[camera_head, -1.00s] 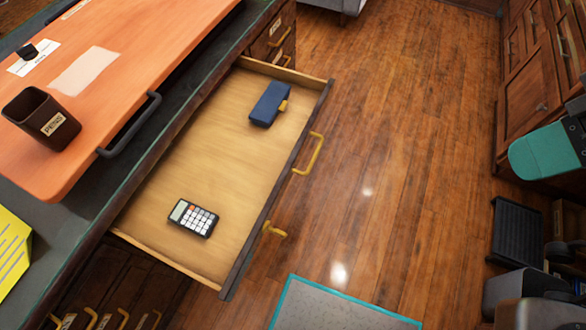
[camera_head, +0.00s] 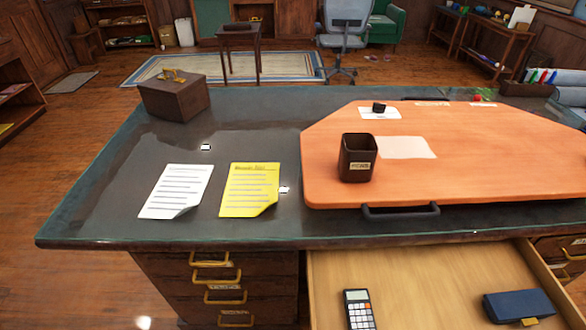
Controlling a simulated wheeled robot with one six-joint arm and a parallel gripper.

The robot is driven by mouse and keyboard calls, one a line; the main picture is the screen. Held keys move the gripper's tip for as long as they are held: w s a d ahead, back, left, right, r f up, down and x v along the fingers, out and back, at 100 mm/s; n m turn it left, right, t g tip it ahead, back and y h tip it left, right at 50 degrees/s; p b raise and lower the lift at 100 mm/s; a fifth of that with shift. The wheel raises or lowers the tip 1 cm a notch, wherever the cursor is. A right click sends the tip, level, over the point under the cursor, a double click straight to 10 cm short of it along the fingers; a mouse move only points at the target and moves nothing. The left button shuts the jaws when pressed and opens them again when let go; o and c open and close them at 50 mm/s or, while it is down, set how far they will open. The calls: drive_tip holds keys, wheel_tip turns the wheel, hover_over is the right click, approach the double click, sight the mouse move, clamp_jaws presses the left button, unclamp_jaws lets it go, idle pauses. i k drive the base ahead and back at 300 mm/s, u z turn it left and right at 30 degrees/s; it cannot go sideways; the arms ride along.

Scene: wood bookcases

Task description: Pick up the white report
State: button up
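The white report (camera_head: 176,190) is a printed sheet lying flat on the left part of the dark desk top (camera_head: 110,215), with its lower right corner slightly curled. A similar yellow sheet (camera_head: 250,188) lies just to its right, with a narrow gap between them. My gripper is not in view.
An orange board (camera_head: 480,165) with a dark cup (camera_head: 357,158) covers the desk's right side. A brown box (camera_head: 174,96) stands at the back left. An open drawer (camera_head: 425,275) holding a calculator (camera_head: 358,309) and blue case (camera_head: 517,306) juts out at the front right.

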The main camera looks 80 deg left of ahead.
sight(181, 188)
drive_tip(key=u, duration=5)
drive_tip(key=i, duration=1.2)
drive_tip(key=z, duration=2.9)
